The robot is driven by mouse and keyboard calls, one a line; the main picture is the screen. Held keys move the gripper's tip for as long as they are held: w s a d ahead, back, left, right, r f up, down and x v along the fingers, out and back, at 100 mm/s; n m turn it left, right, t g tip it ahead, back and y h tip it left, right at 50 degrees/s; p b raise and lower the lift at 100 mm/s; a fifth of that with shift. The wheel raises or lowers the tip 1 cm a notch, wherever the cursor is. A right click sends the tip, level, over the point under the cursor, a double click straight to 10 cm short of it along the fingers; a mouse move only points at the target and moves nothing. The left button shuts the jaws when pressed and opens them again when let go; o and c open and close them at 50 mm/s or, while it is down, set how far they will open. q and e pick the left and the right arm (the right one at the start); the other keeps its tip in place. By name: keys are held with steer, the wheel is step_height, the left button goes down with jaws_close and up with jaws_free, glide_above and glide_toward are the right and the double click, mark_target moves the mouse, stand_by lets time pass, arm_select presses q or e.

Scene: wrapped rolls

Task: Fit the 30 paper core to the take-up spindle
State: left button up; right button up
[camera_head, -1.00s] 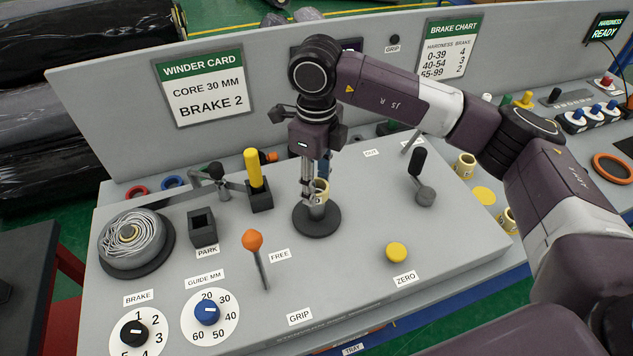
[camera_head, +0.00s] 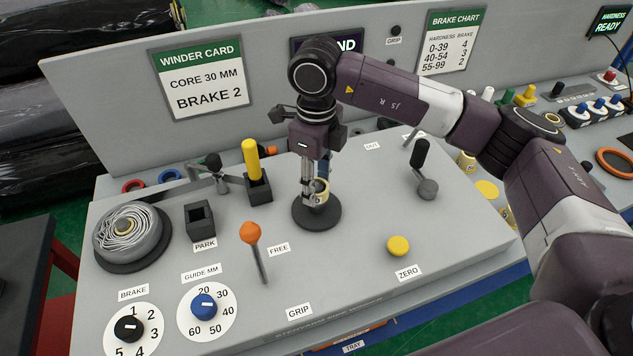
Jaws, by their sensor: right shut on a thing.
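The paper core (camera_head: 321,196) is a short cream-coloured ring at the take-up spindle, upright above the round dark base (camera_head: 317,214). My right gripper (camera_head: 314,194) points straight down and is shut on the core's wall. The spindle itself is mostly hidden by the core and the fingers, so I cannot tell how far down the core sits. My left gripper is not in view.
The orange-knobbed grip lever (camera_head: 250,233) stands front left of the spindle. A wound roll (camera_head: 128,232), a black park block (camera_head: 200,218) and a yellow-handled tool (camera_head: 252,160) are at left. A crank (camera_head: 424,170) and yellow zero button (camera_head: 398,246) are at right.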

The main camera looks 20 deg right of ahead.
steer(key=shift+f+b, duration=1.75)
steer(key=shift+f, duration=0.4)
steer(key=o, duration=1.2)
step_height(320, 180, up, 12)
steer(key=shift+r, duration=0.1)
